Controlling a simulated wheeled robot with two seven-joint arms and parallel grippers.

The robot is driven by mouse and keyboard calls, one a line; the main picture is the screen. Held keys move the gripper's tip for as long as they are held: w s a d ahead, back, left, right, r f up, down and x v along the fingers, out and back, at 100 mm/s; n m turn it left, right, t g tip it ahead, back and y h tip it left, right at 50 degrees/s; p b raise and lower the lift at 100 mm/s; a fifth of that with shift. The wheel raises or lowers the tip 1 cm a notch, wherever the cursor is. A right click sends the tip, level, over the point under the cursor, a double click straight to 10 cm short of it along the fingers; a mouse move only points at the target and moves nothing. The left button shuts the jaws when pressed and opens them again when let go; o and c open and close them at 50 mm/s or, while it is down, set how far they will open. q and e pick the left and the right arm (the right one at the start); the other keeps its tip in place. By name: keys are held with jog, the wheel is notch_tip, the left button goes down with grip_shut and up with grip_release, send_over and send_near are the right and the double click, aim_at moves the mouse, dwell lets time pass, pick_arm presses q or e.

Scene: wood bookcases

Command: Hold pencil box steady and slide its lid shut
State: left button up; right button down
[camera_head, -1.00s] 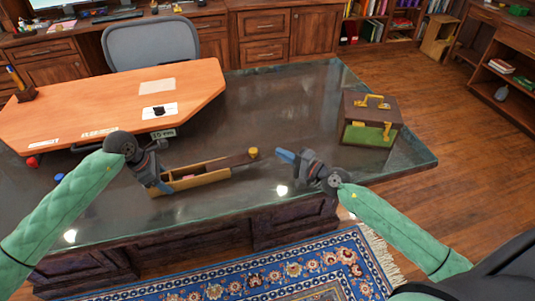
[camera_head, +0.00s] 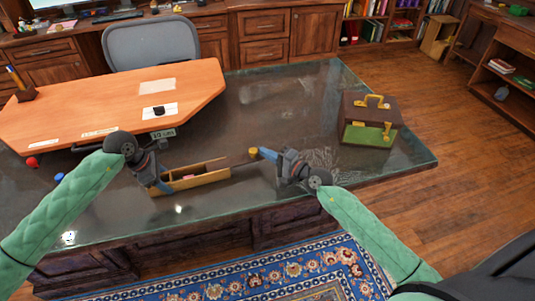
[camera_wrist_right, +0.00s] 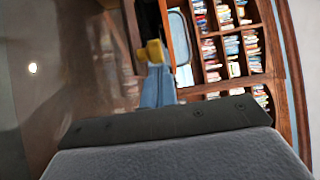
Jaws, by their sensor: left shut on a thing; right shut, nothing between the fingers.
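The pencil box (camera_head: 203,181) is a long, tan open-topped box on the dark glass-topped desk. Its dark brown lid (camera_head: 238,159) sticks out past the box's right end, with a yellow knob (camera_head: 253,152) at the lid's right end. My left gripper (camera_head: 160,187) is shut on the box's left end. My right gripper (camera_head: 266,153) is shut and empty, with its blue fingertips at the right side of the knob. In the right wrist view the blue fingertips (camera_wrist_right: 158,88) meet the yellow knob (camera_wrist_right: 152,53); I cannot tell whether they touch. Small contents show inside the box.
An orange board (camera_head: 190,87) lies at the desk's left back. A brown case with a yellow handle (camera_head: 371,118) stands at the right of the desk. A red ball (camera_head: 32,162) and a blue ball (camera_head: 59,177) lie at the left.

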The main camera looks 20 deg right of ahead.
jog(key=a, duration=1.1)
jog(key=shift+a, duration=0.4)
pick_arm(q)
jog(key=shift+d, duration=0.1)
pick_arm(e)
jog(key=shift+a, duration=0.15)
jog(key=shift+s+d, duration=0.1)
jog(key=shift+d, duration=0.35)
jog(key=d, duration=0.3)
jog(key=shift+s, duration=0.25)
jog(key=v, duration=1)
jog(key=shift+d, duration=0.2)
